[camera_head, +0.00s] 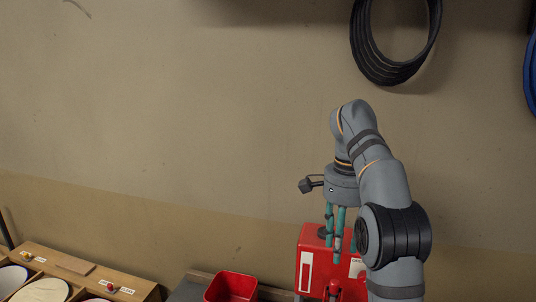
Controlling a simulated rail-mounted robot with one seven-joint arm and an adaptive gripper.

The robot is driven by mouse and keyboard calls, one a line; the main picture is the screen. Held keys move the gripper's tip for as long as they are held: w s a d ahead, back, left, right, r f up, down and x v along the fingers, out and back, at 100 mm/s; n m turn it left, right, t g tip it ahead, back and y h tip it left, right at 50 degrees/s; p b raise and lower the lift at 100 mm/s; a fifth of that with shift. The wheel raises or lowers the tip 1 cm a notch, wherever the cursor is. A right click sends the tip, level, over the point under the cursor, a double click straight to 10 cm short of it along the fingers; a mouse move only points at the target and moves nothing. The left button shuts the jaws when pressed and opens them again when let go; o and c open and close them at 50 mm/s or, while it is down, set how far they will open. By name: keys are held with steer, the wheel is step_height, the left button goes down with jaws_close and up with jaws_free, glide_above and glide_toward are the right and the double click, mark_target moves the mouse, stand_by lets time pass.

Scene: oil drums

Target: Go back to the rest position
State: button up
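My gripper (340,246) hangs from my grey arm at the right of the head view, its teal fingers pointing down. The fingers are in front of the upper part of a red container (311,258) with white labels. I cannot tell whether they touch it or whether they are open or shut. A black cap or knob sits on top of the container, beside the fingers. The container's lower part is cut off by the picture's edge, and my arm covers its right side.
A red open bin (230,286) stands left of the container on a grey surface. A wooden holder (75,266) with round compartments is at the lower left. A black coiled hose (375,67) hangs on the wall, with a blue coil (529,75) at the right edge. The wall's middle is bare.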

mark_target(336, 281)
step_height(336, 281, down, 11)
steer(key=shift+f, duration=0.2)
steer(key=shift+r, duration=0.2)
stand_by(0.5)
